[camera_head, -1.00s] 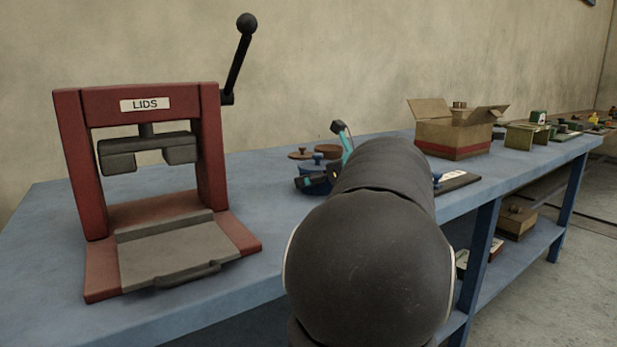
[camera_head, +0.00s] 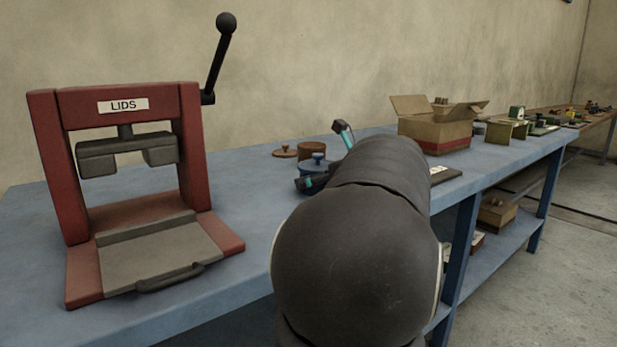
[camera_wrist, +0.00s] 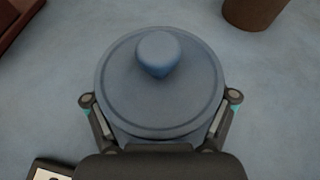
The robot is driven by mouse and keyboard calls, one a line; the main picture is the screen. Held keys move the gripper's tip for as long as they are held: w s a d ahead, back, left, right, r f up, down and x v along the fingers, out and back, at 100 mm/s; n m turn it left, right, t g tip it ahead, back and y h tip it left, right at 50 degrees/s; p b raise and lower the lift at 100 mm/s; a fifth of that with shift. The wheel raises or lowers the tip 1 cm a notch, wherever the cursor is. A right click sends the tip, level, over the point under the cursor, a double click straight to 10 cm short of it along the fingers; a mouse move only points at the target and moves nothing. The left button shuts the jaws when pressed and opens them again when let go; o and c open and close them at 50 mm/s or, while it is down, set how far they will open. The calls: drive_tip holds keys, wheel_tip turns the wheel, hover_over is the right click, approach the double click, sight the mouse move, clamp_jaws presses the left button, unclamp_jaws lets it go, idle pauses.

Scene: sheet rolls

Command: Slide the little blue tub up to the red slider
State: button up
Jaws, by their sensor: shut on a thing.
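The little blue tub (camera_wrist: 165,95) with its round knob lid fills the middle of the wrist view. It also shows in the head view (camera_head: 317,163), partly hidden by my arm. My gripper (camera_wrist: 162,112) is shut around the tub, one finger on each side. The tub looks upright, and I cannot tell whether it touches the table. The red press marked LIDS (camera_head: 190,150) stands at the left of the head view. Its grey sliding plate with a front handle (camera_head: 160,258) lies on a red base. A slider that is itself red is not clearly seen.
The blue table (camera_head: 260,200) is clear between press and tub. Brown lidded pots (camera_head: 308,149) stand behind the tub; one brown pot (camera_wrist: 252,10) shows at the wrist view's upper right. An open cardboard box (camera_head: 437,130) and several green items stand farther right.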

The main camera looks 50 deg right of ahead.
drive_tip(key=shift+s+d+f, duration=0.1)
drive_tip(key=shift+s, duration=0.2)
drive_tip(key=o, duration=1)
drive_tip(key=shift+s, duration=0.15)
drive_tip(key=v, duration=1.1)
drive_tip(key=shift+s+d, duration=0.1)
drive_tip(key=shift+s, duration=0.05)
drive_tip(key=shift+s+r, duration=0.15)
drive_tip(key=shift+r, duration=0.05)
